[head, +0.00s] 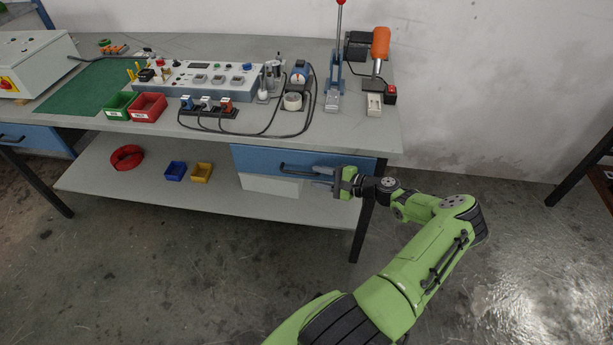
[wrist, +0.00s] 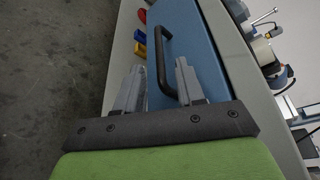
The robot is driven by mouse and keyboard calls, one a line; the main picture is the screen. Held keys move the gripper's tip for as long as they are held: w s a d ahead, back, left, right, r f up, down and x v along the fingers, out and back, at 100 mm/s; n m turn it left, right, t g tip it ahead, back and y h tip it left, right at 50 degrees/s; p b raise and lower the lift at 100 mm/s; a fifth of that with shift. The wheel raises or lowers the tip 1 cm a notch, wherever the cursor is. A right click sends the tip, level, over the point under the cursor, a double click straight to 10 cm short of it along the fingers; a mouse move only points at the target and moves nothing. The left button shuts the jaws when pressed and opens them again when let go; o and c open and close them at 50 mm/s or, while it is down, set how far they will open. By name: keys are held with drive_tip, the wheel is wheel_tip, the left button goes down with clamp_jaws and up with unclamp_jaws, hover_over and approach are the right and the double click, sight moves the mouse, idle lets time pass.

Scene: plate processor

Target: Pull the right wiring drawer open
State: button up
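The right wiring drawer (head: 252,158) has a blue front under the right side of the bench top, and looks shut. Its black bar handle (head: 296,171) also shows in the wrist view (wrist: 161,62). My gripper (head: 320,177) is in front of the drawer, by the right end of the handle. In the wrist view my gripper (wrist: 158,66) is open, its two grey fingers apart. The near end of the handle appears between the fingers. I see no grip on it, and contact cannot be told.
The bench top (head: 350,140) holds a control panel (head: 200,80), cables, a lever press (head: 334,90), and red (head: 148,108) and green bins. A lower shelf (head: 90,184) holds blue and yellow bins and a red coil. A table leg (head: 362,230) stands near my arm. The floor in front is clear.

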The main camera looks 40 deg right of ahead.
sight(305, 174)
drive_tip(key=x, duration=0.4)
drive_tip(key=shift+w+a+f+b, duration=0.1)
drive_tip(key=shift+w+f+b, duration=0.05)
drive_tip(key=shift+w+b, duration=0.2)
clamp_jaws()
